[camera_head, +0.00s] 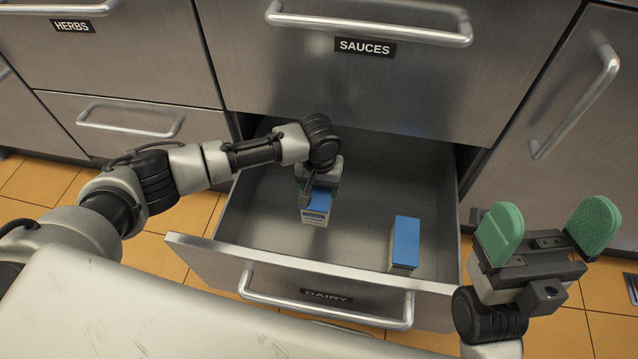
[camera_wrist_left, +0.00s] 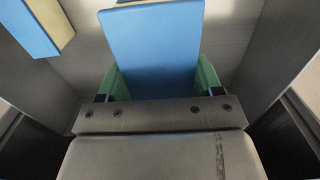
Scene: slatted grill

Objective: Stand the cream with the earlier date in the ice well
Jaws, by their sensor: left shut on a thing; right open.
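Two cartons with blue tops are in the open drawer labelled DAIRY (camera_head: 205,247). My left gripper (camera_head: 317,190) reaches down into the drawer and is shut on the left carton (camera_head: 315,207). In the left wrist view this carton's blue face (camera_wrist_left: 152,50) lies between the green finger pads. The right carton (camera_head: 404,243) stands apart from it, near the drawer's front right; part of it shows in the left wrist view (camera_wrist_left: 38,22). The dates are too small to read. My right gripper (camera_head: 548,232) is open and empty, right of the drawer. No ice well is in view.
Closed drawers labelled HERBS (camera_head: 72,26) and SAUCES (camera_head: 365,48) are above and behind. The drawer floor between the cartons is clear. A pale surface (camera_head: 150,310) fills the lower left.

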